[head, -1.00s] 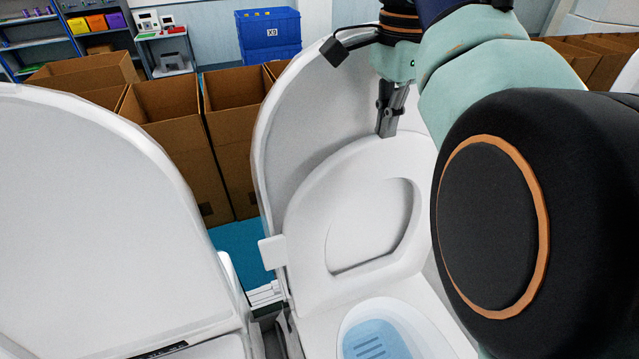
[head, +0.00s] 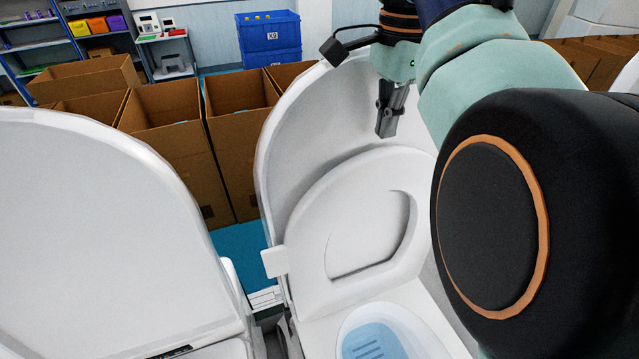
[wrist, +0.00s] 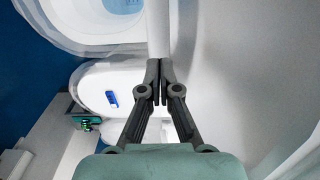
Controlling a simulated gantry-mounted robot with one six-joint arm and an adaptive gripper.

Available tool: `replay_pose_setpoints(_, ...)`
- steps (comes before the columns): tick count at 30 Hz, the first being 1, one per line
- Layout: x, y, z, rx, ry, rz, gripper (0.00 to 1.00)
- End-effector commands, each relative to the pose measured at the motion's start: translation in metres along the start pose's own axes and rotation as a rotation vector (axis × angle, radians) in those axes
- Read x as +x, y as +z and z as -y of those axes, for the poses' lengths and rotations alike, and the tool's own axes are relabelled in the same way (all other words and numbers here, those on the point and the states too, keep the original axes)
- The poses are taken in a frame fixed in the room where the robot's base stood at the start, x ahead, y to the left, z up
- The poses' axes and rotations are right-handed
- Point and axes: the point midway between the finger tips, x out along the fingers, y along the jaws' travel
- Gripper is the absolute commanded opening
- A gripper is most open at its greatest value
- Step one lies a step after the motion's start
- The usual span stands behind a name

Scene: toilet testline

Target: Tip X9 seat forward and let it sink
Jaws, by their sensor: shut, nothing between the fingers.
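The white toilet seat (head: 310,225) stands raised in the head view, in front of the upright white lid (head: 290,150), with a shadowed gap between their upper parts. The bowl (head: 420,325) with blue inside is open below it. My gripper (head: 385,132) is shut and empty, its fingertips just above the seat's top edge and in front of the lid. In the wrist view my gripper (wrist: 158,92) points at a narrow white strip, seemingly the seat (wrist: 158,30) seen edge-on, with the lid (wrist: 240,70) to the right. I cannot tell whether the tips touch the seat.
Another toilet with a raised lid (head: 100,220) stands close on the left. Open cardboard boxes (head: 165,130) stand behind. A blue crate stack (head: 268,40) labelled X9 and shelves are at the back. My arm hides much of the right side.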

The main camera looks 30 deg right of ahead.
Motion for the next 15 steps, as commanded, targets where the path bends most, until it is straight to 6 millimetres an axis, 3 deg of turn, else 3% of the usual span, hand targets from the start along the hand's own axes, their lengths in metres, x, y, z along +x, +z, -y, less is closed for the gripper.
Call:
replay_pose_setpoints(1, -0.013, 0.0, 0.0, 0.0, 0.0, 0.0, 0.0)
replay_pose_setpoints(15, -0.064, 0.0, 0.0, 0.0, 0.0, 0.0, 0.0)
